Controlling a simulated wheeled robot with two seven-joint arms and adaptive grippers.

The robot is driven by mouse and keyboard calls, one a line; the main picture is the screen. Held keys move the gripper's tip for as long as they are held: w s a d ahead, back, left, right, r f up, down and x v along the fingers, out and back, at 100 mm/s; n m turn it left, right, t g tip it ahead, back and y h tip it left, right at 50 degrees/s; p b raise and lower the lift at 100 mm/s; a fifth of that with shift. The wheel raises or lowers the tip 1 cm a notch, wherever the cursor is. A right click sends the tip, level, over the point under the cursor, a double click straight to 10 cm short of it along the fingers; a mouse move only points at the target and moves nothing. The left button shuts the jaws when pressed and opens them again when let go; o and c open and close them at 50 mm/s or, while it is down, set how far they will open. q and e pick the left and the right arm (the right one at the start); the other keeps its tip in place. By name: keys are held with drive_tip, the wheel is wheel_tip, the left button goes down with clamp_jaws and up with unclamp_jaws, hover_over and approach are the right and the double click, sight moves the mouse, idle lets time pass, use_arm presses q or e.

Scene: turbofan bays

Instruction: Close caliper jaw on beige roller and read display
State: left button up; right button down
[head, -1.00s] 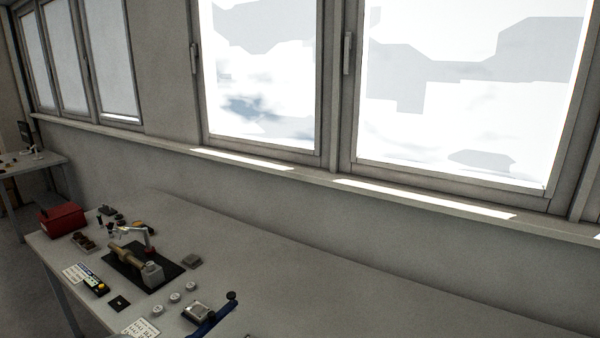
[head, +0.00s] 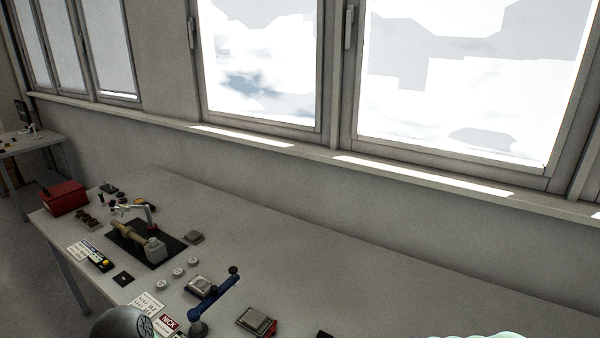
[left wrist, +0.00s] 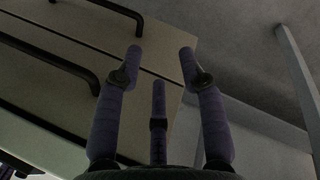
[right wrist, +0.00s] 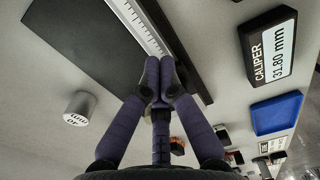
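In the right wrist view the caliper's white graduated scale (right wrist: 138,25) runs beside a dark plate (right wrist: 80,38). The caliper display (right wrist: 270,47) reads 31.80 mm. My right gripper (right wrist: 160,76) has its fingertips together over the scale strip; nothing visible is held between them. No roller shows in that view. In the head view a tan cylinder (head: 127,231) lies on a black mat (head: 160,255) by a grey block; I cannot tell whether it is the beige roller. My left gripper (left wrist: 160,62) is open and empty before drawer fronts.
A blue tray (right wrist: 277,113) lies beside the display, and a white labelled cylinder (right wrist: 80,107) stands on the table. In the head view a red box (head: 63,198) sits at the bench's far left. A blue arm-like tool (head: 214,298) stands in front. The bench's back right is clear.

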wheel_tip(320, 180, up, 7)
drive_tip(key=p, duration=0.5)
idle(0.3)
drive_tip(key=shift+f, duration=0.15)
